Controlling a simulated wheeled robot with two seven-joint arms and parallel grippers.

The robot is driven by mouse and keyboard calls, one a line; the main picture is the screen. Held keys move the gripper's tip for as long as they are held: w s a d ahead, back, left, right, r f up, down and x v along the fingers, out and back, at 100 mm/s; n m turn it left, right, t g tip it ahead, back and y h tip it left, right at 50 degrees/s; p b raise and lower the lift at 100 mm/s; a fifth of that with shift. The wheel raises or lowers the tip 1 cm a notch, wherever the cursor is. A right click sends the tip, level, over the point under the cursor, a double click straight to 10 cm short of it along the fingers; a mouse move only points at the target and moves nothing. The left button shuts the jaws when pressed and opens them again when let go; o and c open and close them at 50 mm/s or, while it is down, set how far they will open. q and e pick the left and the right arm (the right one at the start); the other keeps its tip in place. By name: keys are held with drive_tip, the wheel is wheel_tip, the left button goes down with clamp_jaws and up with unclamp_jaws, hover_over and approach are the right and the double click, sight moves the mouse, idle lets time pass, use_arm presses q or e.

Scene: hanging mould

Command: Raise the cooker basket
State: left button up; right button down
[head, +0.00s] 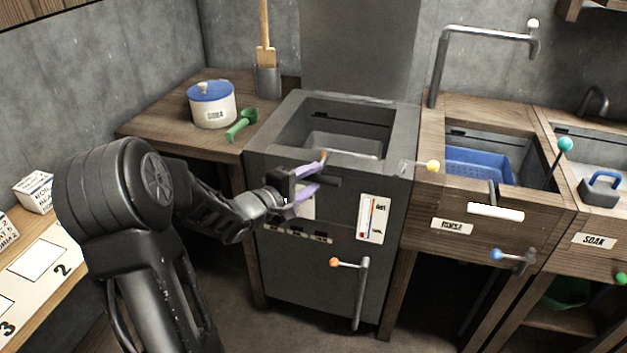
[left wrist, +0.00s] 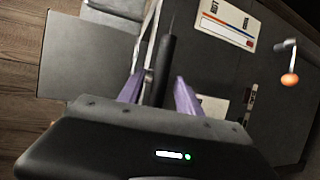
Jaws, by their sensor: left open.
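The cooker (head: 285,255) is a dark grey box with an open well on top. A grey basket (head: 345,145) sits down inside the well, partly hidden by the front rim. A dark bar-like handle (head: 328,181) stands out at the cooker's upper front; it also shows in the left wrist view (left wrist: 161,68). My left gripper (head: 318,176) is open at the cooker's upper front, its purple fingers on either side of the handle. In the left wrist view the handle lies between the fingers (left wrist: 158,92); I cannot tell whether they touch it. My right gripper is not in view.
An orange-knobbed lever (head: 361,290) is on the cooker's lower front. The rinse sink holds a blue basket (head: 478,165). A yellow-knobbed lever (head: 432,166) juts out beside the cooker.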

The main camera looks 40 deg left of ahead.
use_arm(q)
drive_tip(key=shift+w+d+f, duration=0.1)
drive_tip(key=shift+w, duration=0.45)
clamp_jaws()
idle(1.0)
